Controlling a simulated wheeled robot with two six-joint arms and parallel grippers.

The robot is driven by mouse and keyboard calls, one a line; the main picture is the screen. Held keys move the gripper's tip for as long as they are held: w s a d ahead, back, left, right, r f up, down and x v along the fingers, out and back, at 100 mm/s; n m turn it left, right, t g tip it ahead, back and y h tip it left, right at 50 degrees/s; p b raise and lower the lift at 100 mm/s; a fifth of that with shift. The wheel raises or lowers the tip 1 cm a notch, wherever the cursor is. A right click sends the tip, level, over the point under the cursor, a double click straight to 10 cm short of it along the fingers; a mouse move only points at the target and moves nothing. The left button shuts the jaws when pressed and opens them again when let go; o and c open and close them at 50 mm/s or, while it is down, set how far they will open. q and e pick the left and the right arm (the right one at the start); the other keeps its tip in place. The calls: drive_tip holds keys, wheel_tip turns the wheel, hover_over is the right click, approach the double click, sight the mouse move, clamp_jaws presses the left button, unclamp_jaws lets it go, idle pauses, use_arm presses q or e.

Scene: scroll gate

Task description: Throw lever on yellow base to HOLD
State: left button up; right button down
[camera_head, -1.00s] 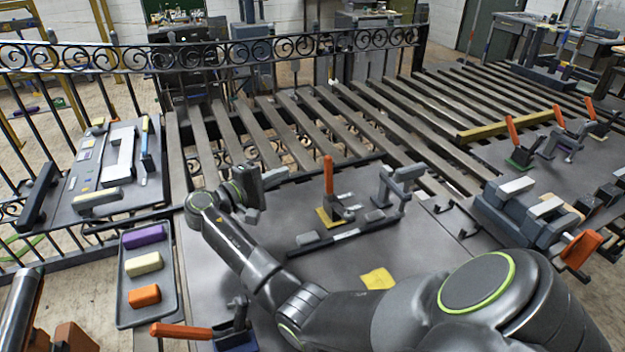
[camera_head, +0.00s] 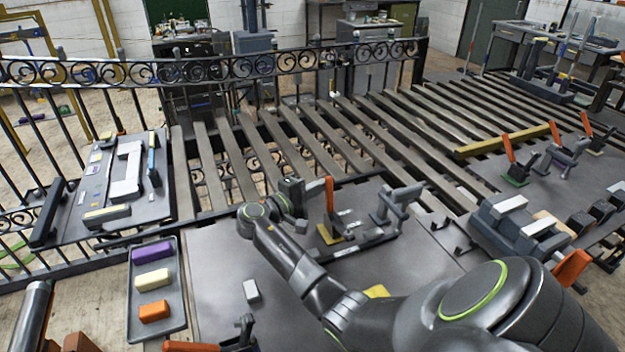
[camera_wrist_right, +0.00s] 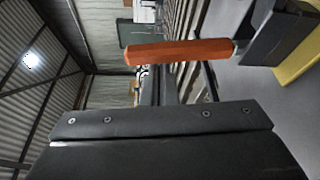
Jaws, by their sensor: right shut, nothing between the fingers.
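The lever on the yellow base has an orange handle (camera_head: 329,194) that stands about upright in the head view. Its yellow base (camera_head: 326,236) sits under it on the grey table, by a rail with pale labels (camera_head: 350,224). My right gripper (camera_head: 316,190) is shut and empty, just left of the handle; whether it touches cannot be told. In the right wrist view the orange handle (camera_wrist_right: 180,52) lies across the picture beyond the dark gripper (camera_wrist_right: 160,115), and the yellow base (camera_wrist_right: 298,52) shows at right. The label wording is unreadable. My left gripper is out of view.
A grey clamp-like bracket (camera_head: 398,200) stands right of the lever. A tray (camera_head: 172,325) with purple, cream and orange blocks is at left. Another orange-handled lever (camera_head: 190,346) is at the bottom edge. A small white block (camera_head: 252,290) lies on the table.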

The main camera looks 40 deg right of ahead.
sight(333, 191)
drive_tip(key=shift+s, duration=0.1)
idle(0.3)
drive_tip(key=shift+s+a+r+m+p, duration=0.2)
drive_tip(key=shift+s+a+m+p, duration=0.05)
drive_tip(key=shift+s, duration=0.4)
drive_tip(key=shift+s+a+r+m+p, duration=0.2)
drive_tip(key=shift+s+m, duration=0.05)
drive_tip(key=shift+s, duration=0.35)
drive_tip(key=shift+s+a+f+m+h+b, duration=0.1)
drive_tip(key=shift+s+f+m+h+b, duration=0.3)
drive_tip(key=shift+b, duration=0.4)
drive_tip(key=shift+s+r+m, duration=0.1)
drive_tip(key=shift+s+m, duration=0.2)
drive_tip(key=shift+a, duration=0.1)
